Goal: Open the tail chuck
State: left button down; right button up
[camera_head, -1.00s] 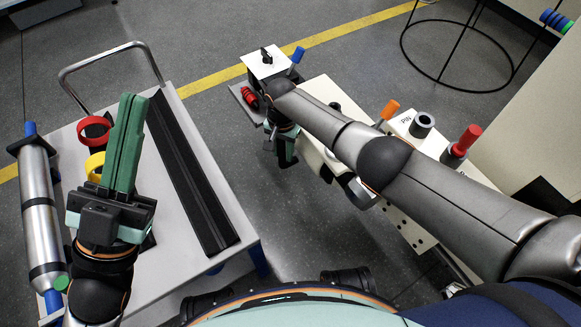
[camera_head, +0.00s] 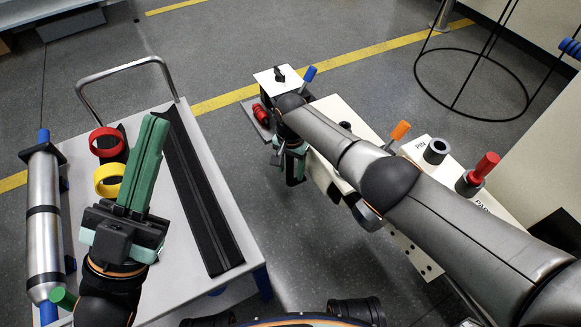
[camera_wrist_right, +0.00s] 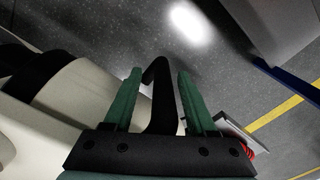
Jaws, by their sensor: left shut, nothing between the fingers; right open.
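My right gripper (camera_head: 291,165) hangs beside the left end of the white machine, partly hidden by its own arm. In the right wrist view the open green fingers (camera_wrist_right: 160,80) stand either side of a bent black handle (camera_wrist_right: 161,98), with gaps visible on both sides. I cannot tell whether this handle belongs to the tail chuck; no chuck shows clearly. A white box (camera_head: 270,78) with a black knob, a blue lever (camera_head: 309,75) and an orange lever (camera_head: 400,130) are on the machine. My left gripper (camera_head: 150,135) is shut and empty above the trolley.
The trolley (camera_head: 235,218) carries a red ring (camera_head: 106,141), a yellow ring (camera_head: 107,180), a long black rail (camera_head: 196,190) and a metal cylinder (camera_head: 43,215). Grey floor separates trolley and machine.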

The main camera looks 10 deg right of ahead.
notch_tip(320, 180, up, 12)
jog(key=p, duration=0.8)
jog(key=shift+p, duration=0.35)
jog(key=shift+r, duration=0.25)
pick_arm(q)
notch_tip(320, 180, up, 10)
jog(key=a, duration=0.1)
jog(key=shift+s+t, duration=0.25)
jog(key=shift+t, duration=0.15)
